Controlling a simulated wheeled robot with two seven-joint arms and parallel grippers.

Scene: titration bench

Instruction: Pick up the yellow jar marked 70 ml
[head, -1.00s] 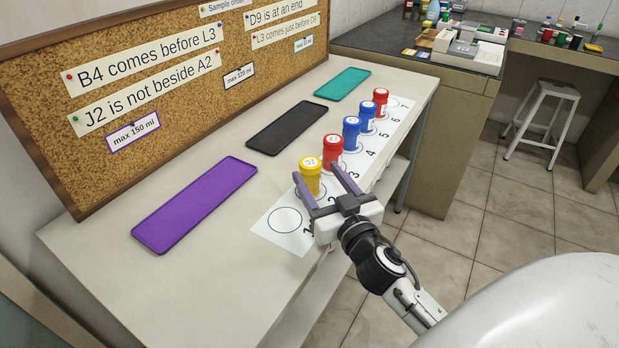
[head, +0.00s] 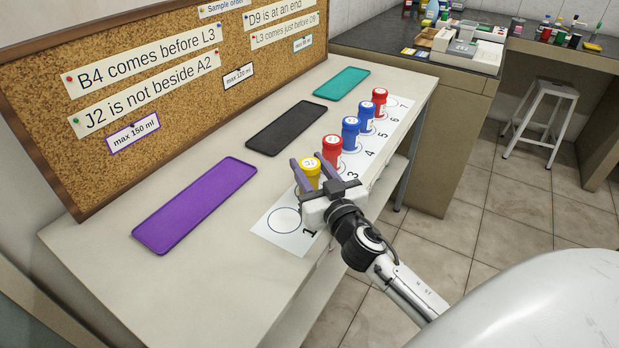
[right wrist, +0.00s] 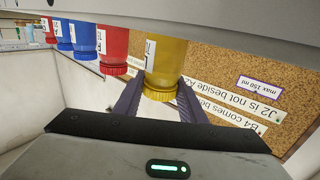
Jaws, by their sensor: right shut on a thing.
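The yellow jar (head: 311,169) stands upright near the front end of the row of jars on the numbered white strip. My right gripper (head: 317,170) is shut on it, with one purple finger on each side. In the right wrist view the yellow jar (right wrist: 166,68) appears upside down between the fingers of my right gripper (right wrist: 158,98). Its label is too small to read. The jar's base is hidden behind the gripper in the head view. My left gripper is not in view.
A red jar (head: 332,150) stands close behind the yellow one, with more blue and red jars along the strip (head: 268,236). Purple (head: 195,205), black (head: 287,126) and teal (head: 341,83) trays lie empty to the left. A cork board (head: 50,120) stands behind.

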